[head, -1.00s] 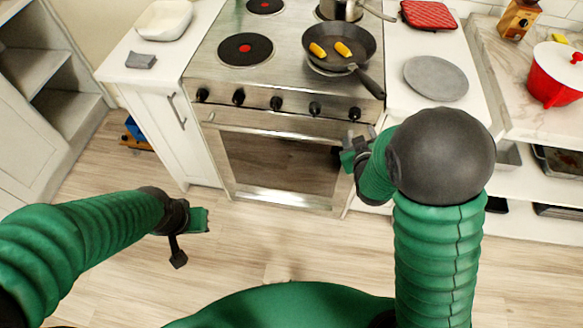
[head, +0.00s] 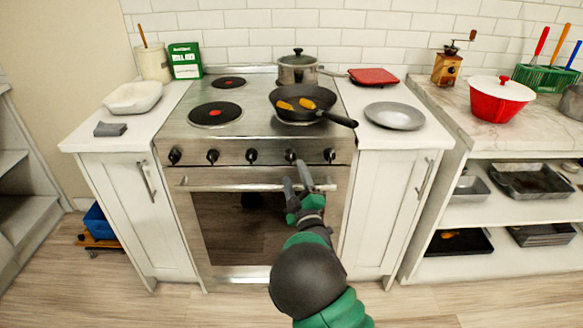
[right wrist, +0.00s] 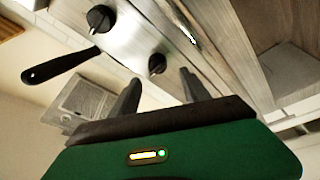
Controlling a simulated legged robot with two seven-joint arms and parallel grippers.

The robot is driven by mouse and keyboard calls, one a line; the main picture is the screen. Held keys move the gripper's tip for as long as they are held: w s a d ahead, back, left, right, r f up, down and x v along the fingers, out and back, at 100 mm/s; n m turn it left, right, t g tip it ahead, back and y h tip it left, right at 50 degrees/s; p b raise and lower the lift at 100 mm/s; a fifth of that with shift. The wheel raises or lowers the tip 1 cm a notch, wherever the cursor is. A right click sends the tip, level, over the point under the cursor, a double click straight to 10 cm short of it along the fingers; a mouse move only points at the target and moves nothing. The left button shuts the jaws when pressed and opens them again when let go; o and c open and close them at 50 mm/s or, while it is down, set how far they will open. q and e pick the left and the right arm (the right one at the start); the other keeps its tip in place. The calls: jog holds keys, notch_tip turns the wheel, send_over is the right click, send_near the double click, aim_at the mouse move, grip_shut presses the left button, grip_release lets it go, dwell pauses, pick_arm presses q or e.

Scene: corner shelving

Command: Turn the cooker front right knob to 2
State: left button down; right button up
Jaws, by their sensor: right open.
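The cooker (head: 232,129) has a steel front panel with a row of several black knobs. The rightmost, front right knob (head: 329,155) is on the panel below the pan handle; its setting is too small to read. My right gripper (head: 297,174) is open and empty in front of the oven door handle, just below the panel, between the two rightmost knobs in the picture. In the right wrist view, a black knob (right wrist: 157,64) lies just beyond the two open fingers (right wrist: 158,84), and another knob (right wrist: 100,18) is farther up. My left gripper is out of view.
The oven door handle (head: 235,186) runs just below the knobs. A frying pan (head: 298,104) with yellow food has its handle overhanging the right front of the hob. A pot (head: 297,69) stands behind it. A grey plate (head: 395,115) lies on the right counter.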

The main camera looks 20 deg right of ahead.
aim_at(292, 161)
jog(key=x, duration=0.5)
jog(key=shift+d+f+b, duration=0.15)
jog(key=shift+d+b, duration=0.1)
jog(key=shift+b, duration=0.05)
jog(key=shift+w+d, duration=0.25)
jog(key=shift+d, duration=0.2)
jog(key=shift+a, duration=0.45)
jog(key=c, duration=0.5)
jog(key=shift+s+d, duration=0.1)
jog(key=shift+d, duration=0.1)
grip_shut()
